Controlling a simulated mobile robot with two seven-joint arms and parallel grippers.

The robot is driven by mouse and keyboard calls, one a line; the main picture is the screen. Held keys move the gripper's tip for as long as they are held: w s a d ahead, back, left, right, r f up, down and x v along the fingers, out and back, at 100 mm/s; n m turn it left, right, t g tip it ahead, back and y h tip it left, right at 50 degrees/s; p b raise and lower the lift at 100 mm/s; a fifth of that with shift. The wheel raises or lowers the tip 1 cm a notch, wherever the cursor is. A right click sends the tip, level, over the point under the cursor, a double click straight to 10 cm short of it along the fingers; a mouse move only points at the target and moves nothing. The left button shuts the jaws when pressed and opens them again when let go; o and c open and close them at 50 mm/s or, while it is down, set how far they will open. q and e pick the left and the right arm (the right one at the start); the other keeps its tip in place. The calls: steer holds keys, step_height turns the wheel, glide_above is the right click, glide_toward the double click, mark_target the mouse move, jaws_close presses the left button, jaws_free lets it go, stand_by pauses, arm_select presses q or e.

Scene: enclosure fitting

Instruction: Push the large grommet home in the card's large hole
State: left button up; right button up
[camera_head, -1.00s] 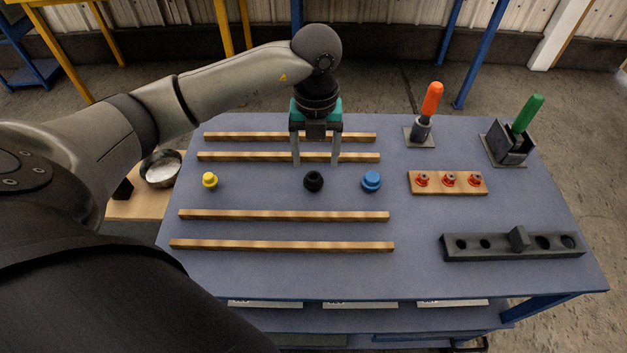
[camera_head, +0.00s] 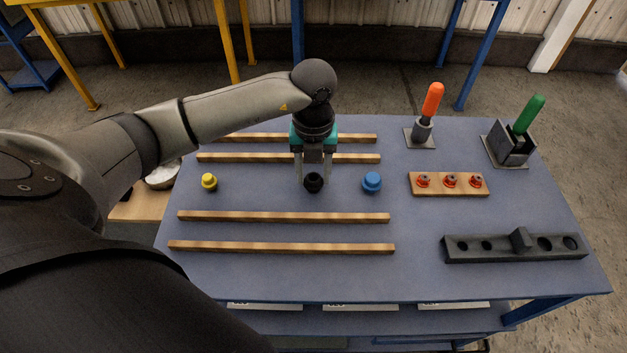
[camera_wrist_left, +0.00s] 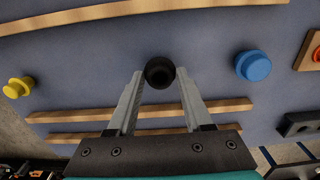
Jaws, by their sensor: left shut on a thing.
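A black grommet (camera_head: 314,183) stands on the blue table, midway between a yellow grommet (camera_head: 209,182) and a blue grommet (camera_head: 372,182). My left gripper (camera_head: 313,179) points down with its fingers closed on the sides of the black grommet. The left wrist view shows the black grommet (camera_wrist_left: 160,72) between the two fingertips. The blue grommet (camera_wrist_left: 253,66) stands free to the right there. A dark bar with several round holes (camera_head: 490,252) lies at the front right; I cannot tell whether it is the card. My right gripper is not seen.
Wooden strips (camera_head: 285,216) lie in front of and behind the grommets. A wooden block with red pieces (camera_head: 430,190) lies right of the blue grommet. Orange-handled (camera_head: 432,100) and green-handled (camera_head: 529,114) tools stand at the back right. The front middle of the table (camera_head: 320,280) is clear.

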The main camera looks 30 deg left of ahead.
arm_select(q)
jaws_close()
stand_by(0.3)
